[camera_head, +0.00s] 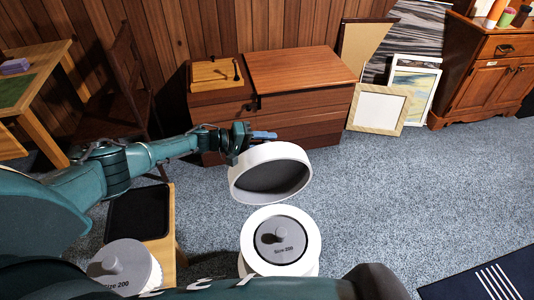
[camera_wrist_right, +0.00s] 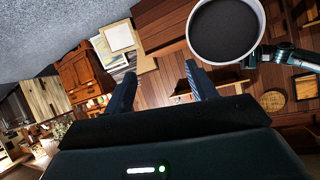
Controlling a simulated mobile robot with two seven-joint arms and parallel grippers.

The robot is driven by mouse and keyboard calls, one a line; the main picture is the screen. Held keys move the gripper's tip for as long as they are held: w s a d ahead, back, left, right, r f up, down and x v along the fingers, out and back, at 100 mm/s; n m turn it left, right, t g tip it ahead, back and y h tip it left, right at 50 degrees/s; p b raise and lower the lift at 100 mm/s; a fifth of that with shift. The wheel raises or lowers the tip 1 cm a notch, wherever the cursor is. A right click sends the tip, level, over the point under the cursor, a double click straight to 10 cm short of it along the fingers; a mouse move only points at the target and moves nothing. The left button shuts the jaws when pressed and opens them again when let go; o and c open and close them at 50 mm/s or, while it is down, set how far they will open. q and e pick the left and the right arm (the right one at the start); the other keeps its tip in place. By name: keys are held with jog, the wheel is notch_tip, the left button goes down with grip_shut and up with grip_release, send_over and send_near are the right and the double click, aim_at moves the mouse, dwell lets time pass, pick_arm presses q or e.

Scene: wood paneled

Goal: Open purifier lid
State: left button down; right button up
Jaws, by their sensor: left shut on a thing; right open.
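The white round purifier lid (camera_head: 272,153) is off the purifier, tilted above and behind it, its dark inside facing me. My left gripper (camera_head: 258,136) is shut on its far upper edge. The white purifier body (camera_head: 313,240) stands upright below, open at the top, with a grey filter marked "Size 200" (camera_head: 292,247) inside. The right wrist view also shows the lid (camera_wrist_right: 224,32) at the upper right, with my left arm beside it. My right gripper (camera_wrist_right: 160,82) is open and empty there, apart from the lid. My right arm crosses the bottom of the head view.
Another grey "Size 200" filter (camera_head: 122,263) stands at the lower left, near a wooden stool with a dark seat (camera_head: 140,210). A wooden chest (camera_head: 305,72) and leaning frames (camera_head: 378,108) are behind. Blue carpet (camera_head: 410,190) is clear on the right, up to a dark striped mat (camera_head: 490,278).

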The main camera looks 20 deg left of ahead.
pick_arm(q)
jog(key=shift+n, duration=0.6)
jog(key=shift+w+a+f+b, duration=0.35)
jog(key=shift+w+b, duration=0.25)
jog(key=shift+b, duration=0.2)
jog(key=shift+w+a+f+b, duration=0.3)
jog(key=shift+w+a+b, duration=0.25)
jog(key=shift+b, duration=0.3)
jog(key=shift+w+a+f+b, duration=0.3)
jog(key=shift+w+b, duration=0.35)
jog(key=shift+b, duration=0.15)
pick_arm(e)
jog(key=shift+d+f+m+t, duration=0.2)
jog(key=shift+d+m+t, duration=0.2)
jog(key=shift+t, duration=0.4)
pick_arm(q)
jog(key=c, duration=1.1)
grip_release()
